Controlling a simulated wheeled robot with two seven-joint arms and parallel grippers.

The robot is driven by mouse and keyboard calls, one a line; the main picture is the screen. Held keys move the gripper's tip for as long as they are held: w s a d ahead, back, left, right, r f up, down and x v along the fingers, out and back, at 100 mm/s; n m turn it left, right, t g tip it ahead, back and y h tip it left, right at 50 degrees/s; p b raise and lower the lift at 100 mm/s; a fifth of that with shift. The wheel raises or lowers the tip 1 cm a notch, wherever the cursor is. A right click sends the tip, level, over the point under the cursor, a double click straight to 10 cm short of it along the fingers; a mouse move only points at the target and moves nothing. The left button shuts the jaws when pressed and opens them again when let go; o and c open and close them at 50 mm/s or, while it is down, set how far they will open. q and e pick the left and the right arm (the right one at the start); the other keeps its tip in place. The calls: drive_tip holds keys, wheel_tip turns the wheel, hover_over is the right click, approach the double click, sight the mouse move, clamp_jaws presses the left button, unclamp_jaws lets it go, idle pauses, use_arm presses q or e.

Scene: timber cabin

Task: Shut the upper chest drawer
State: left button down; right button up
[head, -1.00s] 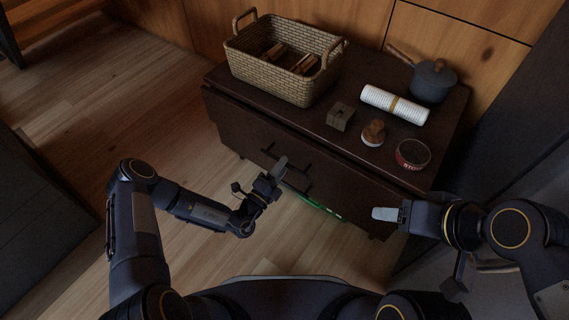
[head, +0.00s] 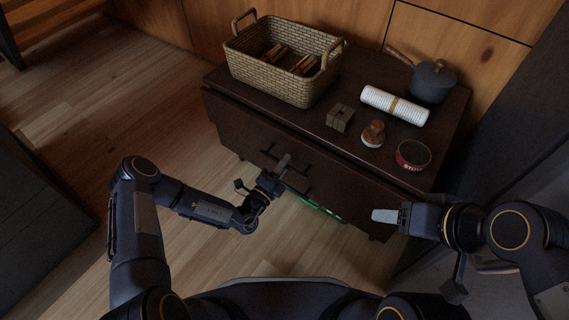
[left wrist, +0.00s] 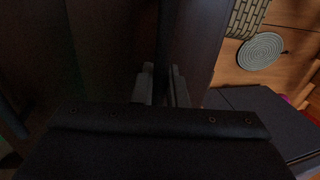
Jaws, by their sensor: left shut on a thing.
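The dark brown chest (head: 225,82) stands against the wood wall. Its upper drawer (head: 235,115) shows a front edge standing slightly out below the chest top. My left gripper (head: 284,162) is at the drawer front, shut on the upper drawer's dark bar handle (head: 306,171), which it partly hides. In the left wrist view my left gripper's fingers (left wrist: 163,88) stand either side of a dark bar, close to the dark front. My right gripper (head: 384,216) is in front of the chest's right end, apart from it; its finger gap is not clear.
A green object (head: 325,210) lies low at the chest's front.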

use_arm(q)
drive_tip(key=x, duration=0.2)
drive_tip(key=shift+w+d+f, duration=0.15)
drive_tip(key=shift+w+f, duration=0.05)
drive_tip(key=shift+w, duration=0.1)
drive_tip(key=c, duration=1.9)
unclamp_jaws()
drive_tip(key=o, duration=0.4)
drive_tip(key=shift+w+d, duration=0.1)
drive_tip(key=shift+d, duration=0.05)
drive_tip(key=shift+f, duration=0.1)
drive_tip(key=p+v, duration=0.1)
drive_tip(key=v, duration=0.6)
drive_tip(key=shift+s+a+p, duration=0.2)
drive_tip(key=shift+s+p, duration=0.15)
